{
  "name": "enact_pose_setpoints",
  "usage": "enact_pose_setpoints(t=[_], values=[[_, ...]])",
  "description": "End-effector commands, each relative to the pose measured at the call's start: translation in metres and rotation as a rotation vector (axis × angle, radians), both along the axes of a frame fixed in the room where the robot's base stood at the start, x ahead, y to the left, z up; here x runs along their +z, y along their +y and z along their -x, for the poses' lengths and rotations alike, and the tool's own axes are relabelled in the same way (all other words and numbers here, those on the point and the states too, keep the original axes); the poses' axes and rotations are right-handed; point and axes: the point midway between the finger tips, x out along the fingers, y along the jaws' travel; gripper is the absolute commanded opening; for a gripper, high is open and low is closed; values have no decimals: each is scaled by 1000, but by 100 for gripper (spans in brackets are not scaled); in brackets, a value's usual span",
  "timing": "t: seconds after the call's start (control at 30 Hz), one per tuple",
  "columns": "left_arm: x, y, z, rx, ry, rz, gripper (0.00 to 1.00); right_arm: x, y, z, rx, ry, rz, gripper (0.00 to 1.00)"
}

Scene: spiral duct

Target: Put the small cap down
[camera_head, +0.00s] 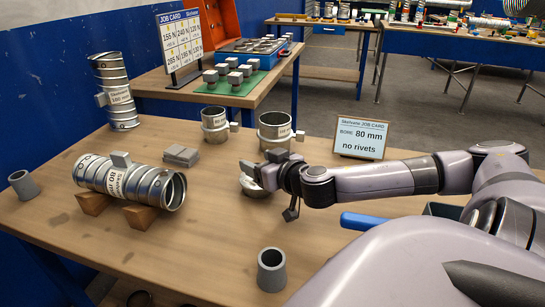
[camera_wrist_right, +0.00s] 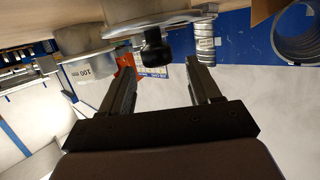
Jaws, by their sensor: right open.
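A small metal cap (camera_head: 252,188) sits on the wooden table, partly hidden by my right gripper (camera_head: 262,173). In the right wrist view, which looks upside down, a shiny rim that seems to be the cap (camera_wrist_right: 150,24) shows at the top, with a dark knob (camera_wrist_right: 155,50) on it. My right gripper (camera_wrist_right: 160,75) is open. The knob lies between and just beyond its fingertips, with a gap to each finger. My left gripper is not in view.
A spiral duct (camera_head: 118,181) lies on wooden blocks (camera_head: 141,217) at the left. Two collars (camera_head: 215,125) (camera_head: 274,131) stand behind the cap. A grey cup (camera_head: 271,270) stands in front. A job card (camera_head: 360,138) reads 80 mm, no rivets.

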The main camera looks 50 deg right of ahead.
Motion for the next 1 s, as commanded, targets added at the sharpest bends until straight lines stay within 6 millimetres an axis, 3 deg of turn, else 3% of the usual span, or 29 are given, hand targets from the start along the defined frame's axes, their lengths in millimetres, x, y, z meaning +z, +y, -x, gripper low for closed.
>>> enact_pose_setpoints(t=[0.53, 1.0], values=[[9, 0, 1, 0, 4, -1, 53, 15, 10, 51, 4, 3, 5, 62], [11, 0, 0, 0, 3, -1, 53, 16, 12, 59, 3, -2, 0, 62]])
